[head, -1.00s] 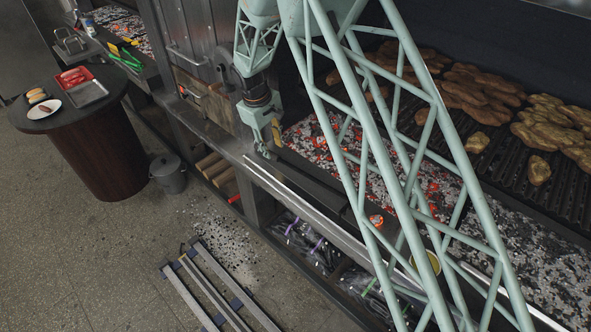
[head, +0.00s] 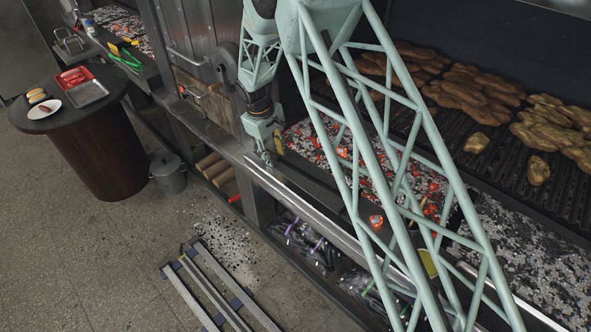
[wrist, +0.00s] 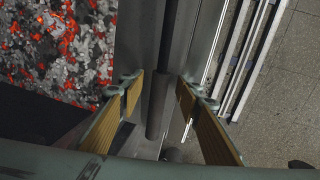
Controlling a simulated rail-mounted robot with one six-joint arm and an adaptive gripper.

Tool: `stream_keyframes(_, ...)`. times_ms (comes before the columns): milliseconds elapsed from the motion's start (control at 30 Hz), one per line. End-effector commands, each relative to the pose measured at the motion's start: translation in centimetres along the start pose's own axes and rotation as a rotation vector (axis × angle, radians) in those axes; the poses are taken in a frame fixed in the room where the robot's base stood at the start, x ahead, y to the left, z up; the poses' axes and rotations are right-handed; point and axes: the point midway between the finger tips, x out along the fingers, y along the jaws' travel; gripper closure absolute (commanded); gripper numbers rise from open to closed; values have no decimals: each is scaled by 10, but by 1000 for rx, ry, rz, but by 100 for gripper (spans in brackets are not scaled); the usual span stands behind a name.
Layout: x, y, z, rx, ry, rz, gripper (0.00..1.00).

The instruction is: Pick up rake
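A long dark rod with a thicker grip at its near end, which looks like the rake's handle (wrist: 157,108), lies along the metal ledge in the wrist view. Its far end and any rake head are out of that view. My gripper (wrist: 160,86) is open, with one tan-padded finger on each side of the rod and a gap to both. In the head view my gripper (head: 266,152) is low over the left end of the ledge in front of the coals. I cannot tell the rod clearly there.
Glowing coals (wrist: 62,45) lie left of the ledge in the wrist view. The grill with browned meat (head: 470,90) is at the right in the head view. A round table (head: 105,150) and a bucket (head: 168,174) stand at the left. A slatted metal rack (head: 215,290) is on the floor.

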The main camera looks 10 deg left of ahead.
Motion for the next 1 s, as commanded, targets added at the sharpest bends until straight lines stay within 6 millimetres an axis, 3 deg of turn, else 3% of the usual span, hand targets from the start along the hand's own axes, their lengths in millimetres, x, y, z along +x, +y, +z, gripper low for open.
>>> stream_keyframes(633, 2, 0, 0, 0, 1, 1, 68)
stream_keyframes(1000, 2, 0, 0, 0, 1, 1, 100)
